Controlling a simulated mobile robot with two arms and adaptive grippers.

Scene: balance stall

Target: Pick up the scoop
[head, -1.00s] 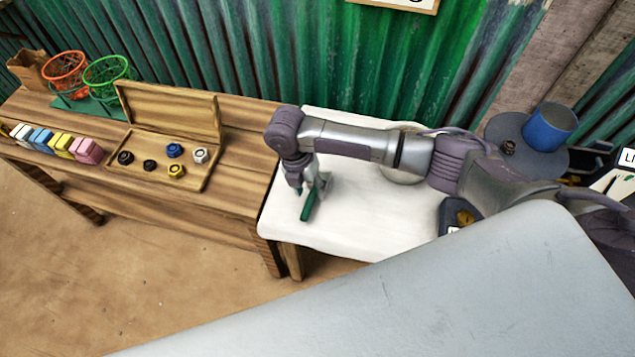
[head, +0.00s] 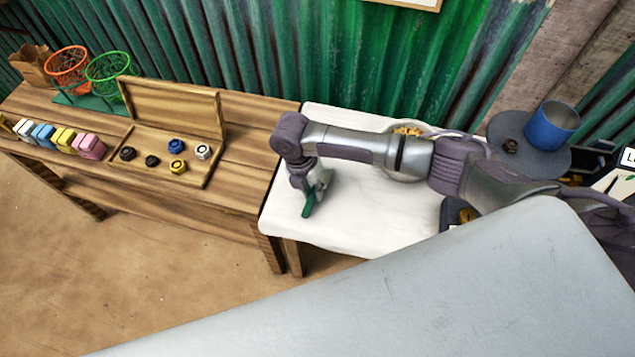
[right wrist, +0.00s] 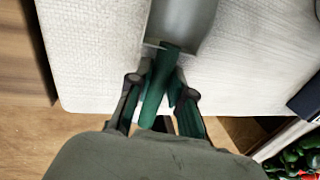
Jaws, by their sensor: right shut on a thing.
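The scoop has a green handle (right wrist: 158,88) and a grey metal pan (right wrist: 185,22). In the head view the handle (head: 308,204) shows below my right gripper (head: 312,192), over the white cloth-covered table (head: 345,222) near its left front part. My right gripper is shut on the scoop's handle; in the right wrist view its fingertips (right wrist: 161,82) sit on both sides of the handle. The pan points away from the gripper, over the white cloth. I cannot tell whether the scoop touches the cloth. My left gripper is not in view.
A bowl (head: 405,176) stands behind my right arm. A blue cup (head: 551,126) is on a round grey plate (head: 500,128) at right. A wooden bench at left carries an open box (head: 190,180) of knobs, coloured blocks (head: 66,137) and wire baskets (head: 107,68).

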